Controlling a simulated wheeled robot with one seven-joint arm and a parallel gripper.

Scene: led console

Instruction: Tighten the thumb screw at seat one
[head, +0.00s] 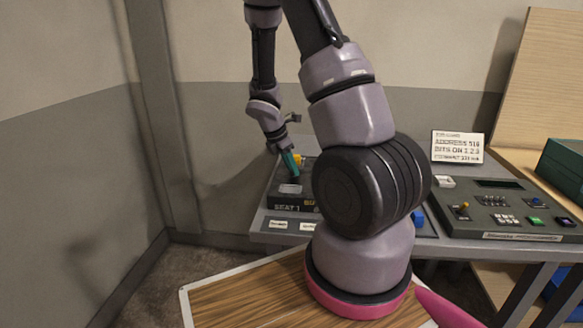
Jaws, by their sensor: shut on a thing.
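The dark seat one block (290,203), labelled "SEAT 1", stands on the left part of the grey bench behind my arm. My gripper (292,167) has teal fingers and points down over the top of this block. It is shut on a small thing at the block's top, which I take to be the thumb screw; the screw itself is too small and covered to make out. A small yellow part (299,160) shows right beside the fingers. A light plate (290,188) lies on the block's front. My arm hides the block's right side.
A console (510,210) with switches and coloured buttons stands on the bench at right. A green box (563,165) is at far right. A blue part (418,217) shows beside my arm.

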